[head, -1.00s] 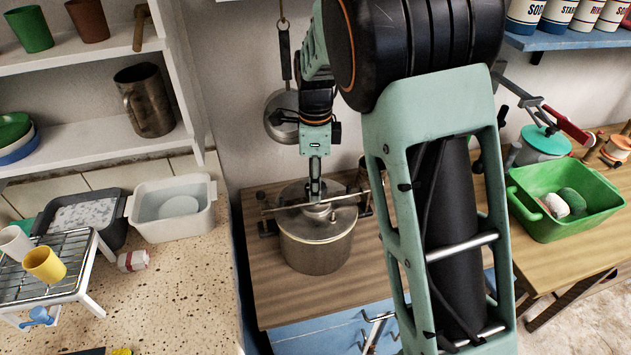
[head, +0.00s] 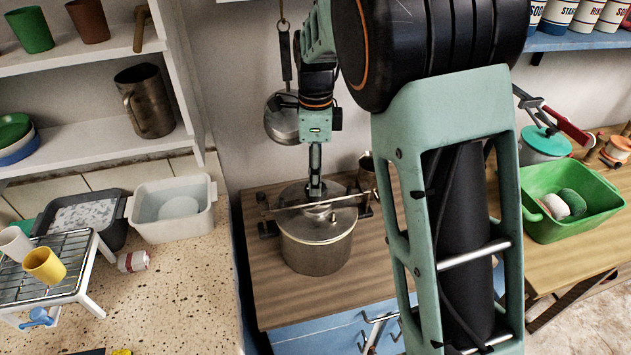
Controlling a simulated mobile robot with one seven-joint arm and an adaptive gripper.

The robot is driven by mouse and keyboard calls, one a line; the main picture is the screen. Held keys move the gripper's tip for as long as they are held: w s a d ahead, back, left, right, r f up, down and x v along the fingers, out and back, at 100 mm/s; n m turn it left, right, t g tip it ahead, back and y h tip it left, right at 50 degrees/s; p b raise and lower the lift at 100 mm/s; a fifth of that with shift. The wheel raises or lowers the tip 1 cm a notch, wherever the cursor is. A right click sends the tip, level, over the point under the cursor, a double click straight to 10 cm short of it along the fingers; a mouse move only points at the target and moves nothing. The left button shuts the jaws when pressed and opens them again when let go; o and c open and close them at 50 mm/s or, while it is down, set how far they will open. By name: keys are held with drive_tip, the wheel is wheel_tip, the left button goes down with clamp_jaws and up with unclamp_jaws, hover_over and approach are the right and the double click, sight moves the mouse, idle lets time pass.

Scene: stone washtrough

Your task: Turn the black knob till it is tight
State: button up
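A metal pot (head: 317,252) stands on the wooden top, its lid (head: 292,197) crossed by a thin metal bar (head: 345,199). My gripper (head: 316,192) points straight down over the middle of the lid, at the bar. Its fingers look narrow from here, and their spacing does not show. I cannot make out the black knob clearly; the gripper covers the centre of the lid. Dark fittings (head: 267,228) show beside the pot's rim near the bar's ends.
My arm link blocks the area right of the pot. A pan (head: 281,117) hangs on the wall behind my wrist. A green tub (head: 560,228) stands at right, and a white basin (head: 172,222) at left.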

wheel_tip(320, 180, up, 9)
drive_tip(key=shift+f, duration=0.2)
